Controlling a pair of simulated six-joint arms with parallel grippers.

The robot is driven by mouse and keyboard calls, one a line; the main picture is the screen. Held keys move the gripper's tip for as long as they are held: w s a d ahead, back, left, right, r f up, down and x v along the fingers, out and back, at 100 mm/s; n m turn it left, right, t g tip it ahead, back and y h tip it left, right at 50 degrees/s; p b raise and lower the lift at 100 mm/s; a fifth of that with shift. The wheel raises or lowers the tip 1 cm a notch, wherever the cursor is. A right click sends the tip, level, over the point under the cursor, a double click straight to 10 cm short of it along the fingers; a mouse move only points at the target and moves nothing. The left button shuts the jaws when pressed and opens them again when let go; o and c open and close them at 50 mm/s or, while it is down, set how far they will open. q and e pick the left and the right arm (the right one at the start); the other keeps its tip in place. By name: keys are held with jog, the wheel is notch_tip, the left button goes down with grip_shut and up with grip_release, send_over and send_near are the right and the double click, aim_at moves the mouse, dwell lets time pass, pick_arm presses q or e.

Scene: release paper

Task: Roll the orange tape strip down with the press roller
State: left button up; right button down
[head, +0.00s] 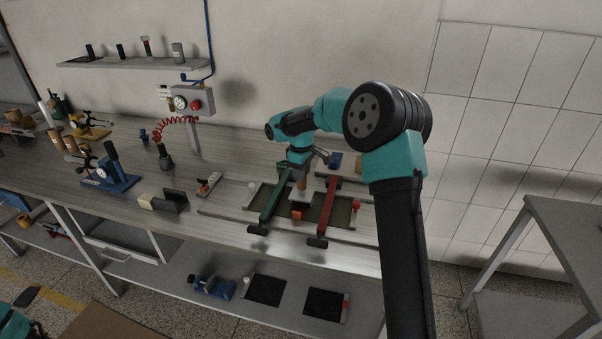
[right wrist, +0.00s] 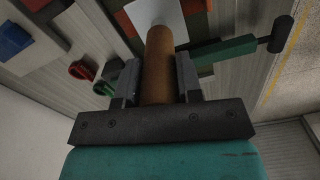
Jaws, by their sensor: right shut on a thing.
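My right gripper (head: 302,178) is shut on the brown cylindrical handle of the press roller, over the work board; the handle (right wrist: 157,65) stands between the two dark jaws (right wrist: 157,85) in the right wrist view. Past the handle is a pale flat piece (right wrist: 150,12), seemingly part of the roller. An orange-red surface (right wrist: 122,22), likely the tape strip, shows on both sides of it. In the head view an orange piece (head: 297,215) lies just below the handle, between the green and red bars. Whether the roller touches it I cannot tell. My left gripper is out of view.
A green bar (head: 271,203) and a red bar (head: 327,205) with black knobs cross the board (head: 343,214). A small wooden-and-white item (head: 208,184) and a black-and-cream block (head: 165,201) lie left. A blue gauge stand (head: 112,177) stands farther left.

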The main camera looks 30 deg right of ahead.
jog(key=shift+w+d+f, duration=0.1)
jog(key=shift+w+d, duration=0.7)
jog(key=shift+w, duration=0.1)
dwell(0.4)
jog(key=shift+w+d, duration=0.7)
jog(key=shift+d, duration=0.05)
jog(key=shift+w+d, duration=0.1)
jog(key=shift+w+d, duration=0.5)
jog(key=shift+s+a, duration=0.1)
dwell(0.7)
jog(key=shift+s+a, duration=0.7)
